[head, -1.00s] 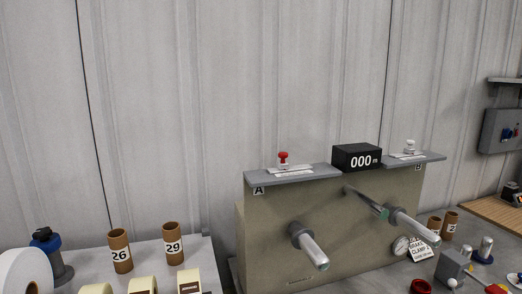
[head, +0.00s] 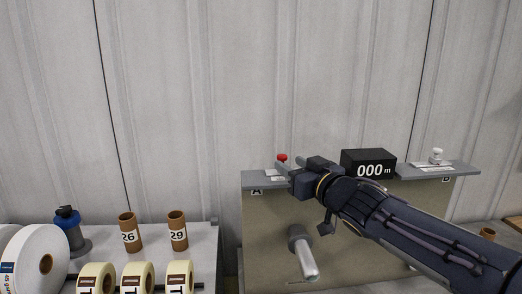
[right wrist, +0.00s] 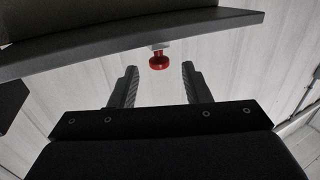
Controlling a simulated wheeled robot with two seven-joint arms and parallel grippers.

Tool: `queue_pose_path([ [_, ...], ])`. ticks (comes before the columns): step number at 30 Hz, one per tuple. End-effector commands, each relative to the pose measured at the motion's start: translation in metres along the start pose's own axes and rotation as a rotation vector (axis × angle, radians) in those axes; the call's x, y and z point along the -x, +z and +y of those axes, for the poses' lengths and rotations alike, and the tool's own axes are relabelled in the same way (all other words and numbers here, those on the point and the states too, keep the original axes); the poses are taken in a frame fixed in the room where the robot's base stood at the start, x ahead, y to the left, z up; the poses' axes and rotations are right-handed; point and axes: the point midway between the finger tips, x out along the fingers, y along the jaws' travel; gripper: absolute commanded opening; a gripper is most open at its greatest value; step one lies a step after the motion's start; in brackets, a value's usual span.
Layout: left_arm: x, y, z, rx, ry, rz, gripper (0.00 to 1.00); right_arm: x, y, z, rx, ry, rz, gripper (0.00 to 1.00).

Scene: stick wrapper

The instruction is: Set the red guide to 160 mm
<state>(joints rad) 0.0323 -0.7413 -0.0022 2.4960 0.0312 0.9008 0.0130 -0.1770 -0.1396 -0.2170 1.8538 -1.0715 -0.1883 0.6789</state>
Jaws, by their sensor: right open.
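The red guide (head: 282,158) is a small red knob on the grey shelf marked A (head: 256,181), on top of the machine. In the right wrist view the red knob (right wrist: 159,60) shows between and just beyond the tips of my open right gripper (right wrist: 158,72), with nothing held. The fingers look apart from the knob. The scale's numbers cannot be read. My left gripper is not in view.
A black display reading 000 m (head: 368,164) stands right of shelf A. A white knob (head: 437,155) sits on shelf B. A metal spindle (head: 303,254) sticks out below.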

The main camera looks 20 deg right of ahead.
Motion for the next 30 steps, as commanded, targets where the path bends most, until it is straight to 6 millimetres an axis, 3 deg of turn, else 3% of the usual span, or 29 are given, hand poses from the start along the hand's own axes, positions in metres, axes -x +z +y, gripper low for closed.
queue_pose_path([
  [15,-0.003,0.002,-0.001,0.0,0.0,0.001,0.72,-0.068,-0.001,0.0,0.001,-0.002,0.002,0.43],
  [27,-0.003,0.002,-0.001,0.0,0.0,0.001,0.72,-0.077,-0.001,0.0,0.001,-0.001,0.003,0.43],
  [30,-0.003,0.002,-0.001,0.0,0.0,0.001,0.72,-0.077,-0.001,0.0,0.001,-0.001,0.003,0.3],
])
